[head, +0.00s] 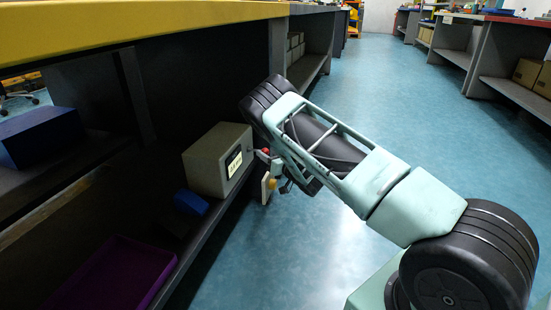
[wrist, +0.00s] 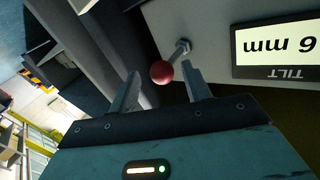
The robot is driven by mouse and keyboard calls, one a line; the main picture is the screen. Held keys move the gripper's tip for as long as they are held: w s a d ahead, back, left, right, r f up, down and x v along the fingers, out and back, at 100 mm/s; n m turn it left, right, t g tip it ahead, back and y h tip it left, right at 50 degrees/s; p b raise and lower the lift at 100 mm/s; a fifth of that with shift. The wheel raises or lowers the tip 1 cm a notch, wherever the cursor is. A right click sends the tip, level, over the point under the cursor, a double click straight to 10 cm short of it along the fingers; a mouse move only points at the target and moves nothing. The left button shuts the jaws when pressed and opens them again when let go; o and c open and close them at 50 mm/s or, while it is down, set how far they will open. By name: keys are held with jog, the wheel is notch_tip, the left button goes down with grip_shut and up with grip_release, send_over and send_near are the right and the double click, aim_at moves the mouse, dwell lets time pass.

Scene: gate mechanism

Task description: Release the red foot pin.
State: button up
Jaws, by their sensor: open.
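The red foot pin (wrist: 162,72) is a red ball knob on a short metal stem with a nut. It sticks out of the face of a beige box (head: 205,165) on the lower shelf. It also shows in the head view as a small red spot (head: 266,151) beside my wrist. My gripper (wrist: 160,69) is open, one finger on each side of the red knob in the wrist view. I see gaps between knob and fingers; depth is hard to tell. In the head view my arm partly hides my fingers.
A label reading "TILT 6 mm" (wrist: 278,45) is on the box face. A yellow knob on a pale plate (head: 271,184) hangs near the gripper. A blue block (head: 190,202) and a purple tray (head: 115,275) lie on the shelf. The yellow tabletop (head: 130,22) overhangs. The floor at right is clear.

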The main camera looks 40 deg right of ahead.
jog(key=s+d+p, duration=0.1)
jog(key=s+p, duration=0.7)
jog(key=s, duration=0.9)
jog(key=shift+s+d, duration=0.15)
dwell(0.3)
